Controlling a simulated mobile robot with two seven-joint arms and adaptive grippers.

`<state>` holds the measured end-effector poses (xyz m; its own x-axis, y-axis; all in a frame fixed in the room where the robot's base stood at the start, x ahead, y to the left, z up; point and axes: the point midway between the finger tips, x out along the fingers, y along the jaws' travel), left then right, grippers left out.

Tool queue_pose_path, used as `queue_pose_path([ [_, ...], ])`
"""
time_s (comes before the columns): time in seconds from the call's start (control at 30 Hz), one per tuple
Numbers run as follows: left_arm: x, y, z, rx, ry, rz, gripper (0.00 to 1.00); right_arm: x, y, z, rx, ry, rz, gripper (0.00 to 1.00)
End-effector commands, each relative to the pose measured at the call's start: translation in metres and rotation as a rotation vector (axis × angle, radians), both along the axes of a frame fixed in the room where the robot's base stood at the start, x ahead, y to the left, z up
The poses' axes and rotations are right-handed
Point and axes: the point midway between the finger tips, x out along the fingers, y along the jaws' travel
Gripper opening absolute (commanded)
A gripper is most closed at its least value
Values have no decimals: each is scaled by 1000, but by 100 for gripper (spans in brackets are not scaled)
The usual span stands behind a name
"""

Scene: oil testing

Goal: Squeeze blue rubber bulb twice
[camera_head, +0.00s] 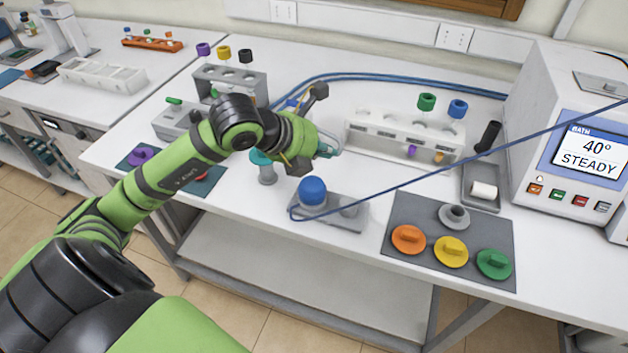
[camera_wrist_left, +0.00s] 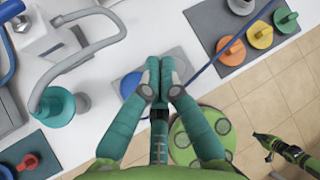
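The blue rubber bulb (camera_head: 312,190) sits upright on a grey base plate (camera_head: 345,217) near the table's front edge. A thin blue tube runs from by the bulb to the upper right. My left gripper (camera_head: 328,146) is above and behind the bulb in the head view. In the left wrist view its teal fingers (camera_wrist_left: 160,66) are together with nothing seen between them. The bulb (camera_wrist_left: 130,84) shows just left of the fingers there, partly hidden by one. My right gripper (camera_wrist_left: 265,146) seems to show small at the right of the wrist view; its opening is unclear.
A grey mat (camera_head: 394,257) with orange, yellow and green caps lies to the right. A white rack (camera_head: 400,137) stands behind. The bath unit (camera_head: 530,110) is at the far right. A teal-topped grey stand (camera_head: 267,173) is left of the bulb.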

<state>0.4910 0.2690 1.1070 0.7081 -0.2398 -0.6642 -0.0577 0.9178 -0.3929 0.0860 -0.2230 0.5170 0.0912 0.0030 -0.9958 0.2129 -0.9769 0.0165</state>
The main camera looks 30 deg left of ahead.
Motion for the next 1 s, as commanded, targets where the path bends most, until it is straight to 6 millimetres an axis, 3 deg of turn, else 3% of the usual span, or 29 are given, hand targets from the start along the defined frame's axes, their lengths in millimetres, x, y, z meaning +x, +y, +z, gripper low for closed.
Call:
queue_pose_path([
  [0.1, 2, 26, 3, 84, 11, 72, 0, 0, 0, 0, 0, 0, 0, 0],
  [0.23, 2, 38, 5, 122, 16, 109, 0, 0, 0, 0, 0, 0, 0, 0],
  [0.67, 2, 39, 3, 124, 19, 111, 0, 0, 0, -1, 0, 0, 0, 0],
  [1.0, 1, 38, -27, 124, 21, 111, 0, -1, 0, -16, 0, 0, 0, 0],
])
